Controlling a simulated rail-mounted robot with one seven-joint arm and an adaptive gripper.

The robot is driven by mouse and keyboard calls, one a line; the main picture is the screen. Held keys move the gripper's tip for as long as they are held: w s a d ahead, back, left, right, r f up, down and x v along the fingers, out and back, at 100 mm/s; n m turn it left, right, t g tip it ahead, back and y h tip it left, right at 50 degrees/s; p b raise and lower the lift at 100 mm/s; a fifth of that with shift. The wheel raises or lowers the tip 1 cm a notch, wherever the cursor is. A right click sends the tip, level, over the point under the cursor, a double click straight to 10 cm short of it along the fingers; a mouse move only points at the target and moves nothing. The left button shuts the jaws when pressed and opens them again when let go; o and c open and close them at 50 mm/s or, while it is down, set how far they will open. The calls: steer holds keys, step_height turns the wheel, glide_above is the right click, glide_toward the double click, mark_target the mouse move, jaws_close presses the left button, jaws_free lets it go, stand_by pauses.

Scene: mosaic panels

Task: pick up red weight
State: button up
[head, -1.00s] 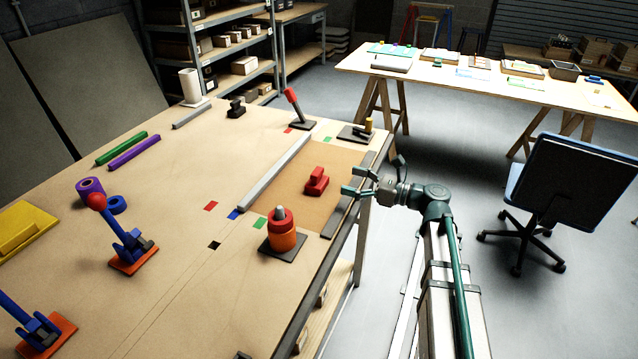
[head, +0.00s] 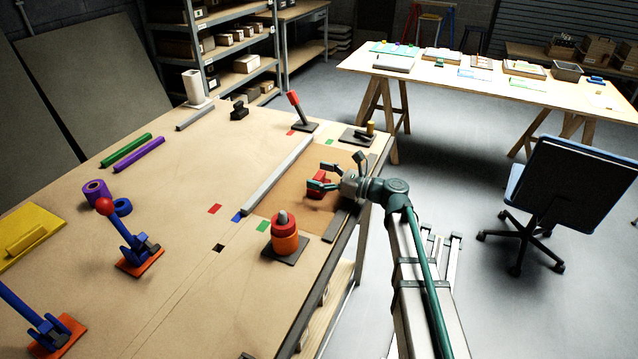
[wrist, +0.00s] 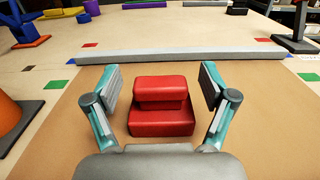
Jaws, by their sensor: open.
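The red weight (head: 319,184) is a stepped block, a wide base with a narrower top. It sits on the brown panel (head: 280,209) on the workbench. In the wrist view the red weight (wrist: 161,107) stands upright and centred between the two fingers of my gripper (wrist: 160,88). There is a gap on each side, so the fingers do not touch it. In the head view my gripper (head: 328,172) is open around the weight, which it partly hides.
A grey bar (head: 277,175) lies along the panel's far side. A red and orange cylinder on a dark plate (head: 285,240) stands near the panel's left. A red-handled lever (head: 298,112) and a yellow-knobbed clamp (head: 360,134) stand behind. The bench's middle is mostly clear.

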jaws_close()
stand_by(0.5)
steer(key=shift+r, duration=0.1)
